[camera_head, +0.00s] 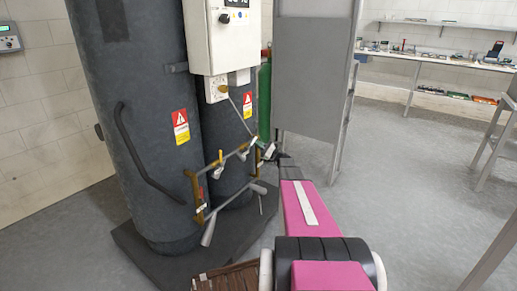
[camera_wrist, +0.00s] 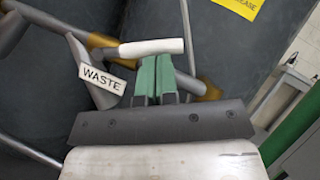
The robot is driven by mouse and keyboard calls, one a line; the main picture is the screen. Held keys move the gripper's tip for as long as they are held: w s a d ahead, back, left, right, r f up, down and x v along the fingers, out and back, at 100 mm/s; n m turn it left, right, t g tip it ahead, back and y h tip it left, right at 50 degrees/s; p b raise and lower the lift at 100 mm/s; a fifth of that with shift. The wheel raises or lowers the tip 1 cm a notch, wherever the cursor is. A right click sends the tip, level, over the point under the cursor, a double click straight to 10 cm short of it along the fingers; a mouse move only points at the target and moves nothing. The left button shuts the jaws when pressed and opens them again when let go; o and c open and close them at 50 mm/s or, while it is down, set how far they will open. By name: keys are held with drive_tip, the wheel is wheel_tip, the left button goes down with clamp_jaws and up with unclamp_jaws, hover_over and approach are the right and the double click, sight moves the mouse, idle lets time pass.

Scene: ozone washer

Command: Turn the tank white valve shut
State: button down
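The white valve handle (camera_wrist: 152,47) lies nearly crosswise in the wrist view, on the brass pipework in front of the dark tank. It shows small in the head view (camera_head: 269,150), at the right end of the pipe rack. My gripper (camera_wrist: 156,62) has its green fingertips together, with only a thin line between them. The tips are right at the handle's lower edge; I cannot tell whether they touch it. No part of the handle shows between the fingers. In the head view my gripper (camera_head: 279,157) is beside the handle, partly hidden by my arm.
A tag reading WASTE (camera_wrist: 102,79) hangs left of my fingers. Dark tanks (camera_head: 150,150) stand behind, with a control box (camera_head: 220,45) above. A grey panel (camera_head: 312,80) stands behind my gripper. Floor (camera_head: 400,190) on the right is clear.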

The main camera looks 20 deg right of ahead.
sight(255, 138)
drive_tip(key=a+r+n+g, duration=0.1)
drive_tip(key=n+g, duration=0.1)
drive_tip(key=n, duration=0.2)
drive_tip(key=s+r+n+g+h, duration=0.1)
drive_tip(key=r+n+g, duration=0.1)
drive_tip(key=n, duration=0.2)
drive_tip(key=s+a+r+n+g+h, duration=0.1)
drive_tip(key=r+n+g, duration=0.1)
drive_tip(key=n, duration=0.2)
drive_tip(key=shift+a+r+g, duration=0.1)
drive_tip(key=shift+a+g, duration=0.2)
drive_tip(key=shift+g, duration=0.1)
drive_tip(key=shift+s+a+r, duration=0.1)
drive_tip(key=shift+a, duration=0.15)
drive_tip(key=shift+r, duration=0.1)
